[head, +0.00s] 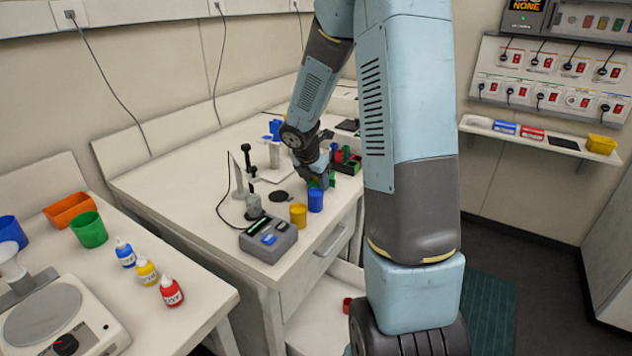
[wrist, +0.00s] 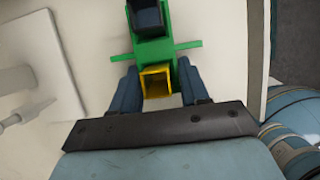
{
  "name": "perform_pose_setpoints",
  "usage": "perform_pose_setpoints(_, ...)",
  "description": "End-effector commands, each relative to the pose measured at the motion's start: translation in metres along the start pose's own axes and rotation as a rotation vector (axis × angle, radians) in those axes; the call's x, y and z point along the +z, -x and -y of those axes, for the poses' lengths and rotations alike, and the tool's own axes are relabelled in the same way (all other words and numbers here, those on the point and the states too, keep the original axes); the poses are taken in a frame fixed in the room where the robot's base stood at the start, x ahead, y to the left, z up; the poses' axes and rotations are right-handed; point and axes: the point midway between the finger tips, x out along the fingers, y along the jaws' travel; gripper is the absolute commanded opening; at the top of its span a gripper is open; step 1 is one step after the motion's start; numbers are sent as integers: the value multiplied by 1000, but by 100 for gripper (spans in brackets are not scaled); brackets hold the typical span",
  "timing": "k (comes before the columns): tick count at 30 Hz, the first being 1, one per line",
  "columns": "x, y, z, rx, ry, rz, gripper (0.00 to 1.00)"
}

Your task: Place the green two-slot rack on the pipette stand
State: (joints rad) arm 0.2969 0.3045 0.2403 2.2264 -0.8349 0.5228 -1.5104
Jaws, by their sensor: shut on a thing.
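The green two-slot rack (wrist: 148,50) is between the two fingers of my gripper (wrist: 158,82) in the wrist view, and the jaws are shut on it. A yellow square piece shows in its near part and a dark blue piece in its far part. In the head view the rack (head: 322,182) shows only as a bit of green under my gripper (head: 318,172), low over the bench near its front edge. I cannot tell if it touches the bench. A white stand with a flat base (head: 264,172) is left of my gripper, possibly the pipette stand; it also shows in the wrist view (wrist: 40,65).
A grey device (head: 268,240) is nearer. Green and red holders (head: 347,162) stand close on the right. A black disc (head: 279,197) lies to the left.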

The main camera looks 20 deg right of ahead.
Motion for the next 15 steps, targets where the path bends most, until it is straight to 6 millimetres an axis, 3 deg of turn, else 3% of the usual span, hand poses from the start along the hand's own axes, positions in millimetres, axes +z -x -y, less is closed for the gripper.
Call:
perform_pose_setpoints(10,-1,-2,0,-1,0,0,14)
perform_pose_setpoints(11,-1,-2,0,-1,0,0,47)
perform_pose_setpoints(15,-1,-2,0,0,0,0,60)
